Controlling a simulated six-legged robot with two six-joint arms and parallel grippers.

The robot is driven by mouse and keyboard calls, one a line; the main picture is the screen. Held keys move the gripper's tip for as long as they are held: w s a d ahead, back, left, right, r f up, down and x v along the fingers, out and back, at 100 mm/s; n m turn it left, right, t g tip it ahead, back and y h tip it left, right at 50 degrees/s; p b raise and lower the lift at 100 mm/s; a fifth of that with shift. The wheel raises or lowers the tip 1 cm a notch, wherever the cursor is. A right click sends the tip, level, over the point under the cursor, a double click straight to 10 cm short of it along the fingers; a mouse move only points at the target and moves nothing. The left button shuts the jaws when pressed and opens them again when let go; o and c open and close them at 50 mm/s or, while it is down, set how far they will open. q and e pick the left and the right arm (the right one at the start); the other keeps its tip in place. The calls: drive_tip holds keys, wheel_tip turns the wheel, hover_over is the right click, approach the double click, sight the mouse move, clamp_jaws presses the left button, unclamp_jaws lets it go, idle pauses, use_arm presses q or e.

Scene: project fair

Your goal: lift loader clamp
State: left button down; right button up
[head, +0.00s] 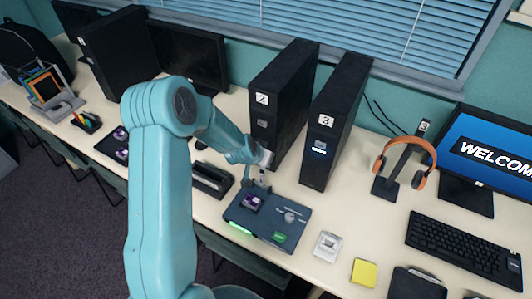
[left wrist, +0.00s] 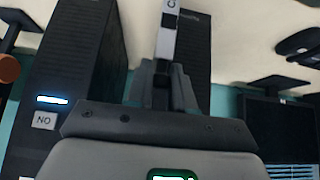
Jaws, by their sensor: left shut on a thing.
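The dark loader board (head: 294,199) lies on the desk in front of the towers. A purple-marked chip block (head: 252,202), a round grey dial and a green label show on it. The loader clamp (head: 262,178) rises at the board's back left edge. My left gripper (head: 259,163) comes down on it from the left and is shut on its upper part, which is mostly hidden. In the left wrist view the fingers (left wrist: 162,85) close around a narrow dark and pale bar, the clamp (left wrist: 167,42). My right gripper is not in view.
An orange headset (head: 428,160) hangs on a stand.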

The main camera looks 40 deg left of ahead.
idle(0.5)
use_arm(q)
drive_tip(key=c, duration=1.1)
unclamp_jaws()
drive_tip(key=shift+s, duration=0.1)
drive_tip(key=shift+r, duration=0.25)
drive_tip(key=p+v, duration=0.3)
drive_tip(key=v, duration=1.3)
drive_tip(key=shift+f, duration=0.15)
